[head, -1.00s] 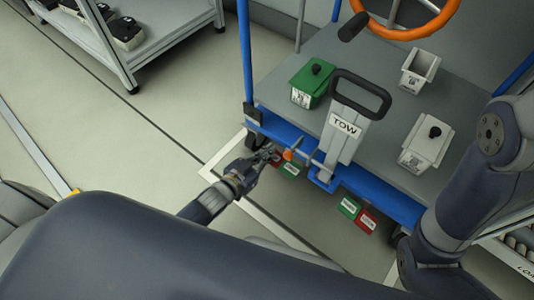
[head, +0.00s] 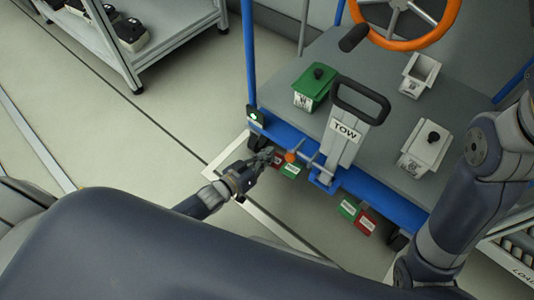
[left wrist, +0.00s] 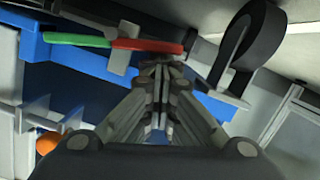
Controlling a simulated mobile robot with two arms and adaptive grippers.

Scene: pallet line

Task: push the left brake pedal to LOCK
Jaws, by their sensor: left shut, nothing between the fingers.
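The left brake pedal has a red half (head: 276,161) and a green half (head: 291,171), low under the front left of the blue cart (head: 383,196). My left gripper (head: 269,153) is shut and empty, with its tips at the red half, which they partly hide. In the left wrist view the shut fingertips (left wrist: 162,60) lie just below the red half (left wrist: 150,46); the green half (left wrist: 80,40) is further left. I cannot tell whether they touch. The pedal's labels are too small to read. My right gripper is not in view.
A second pedal (head: 348,208), also green and red, hangs at the right. A TOW handle (head: 345,130) and an orange knob (head: 290,156) stand between. A black caster (left wrist: 248,45) is close to the fingers. A small box (head: 256,115) on the cart corner shows green.

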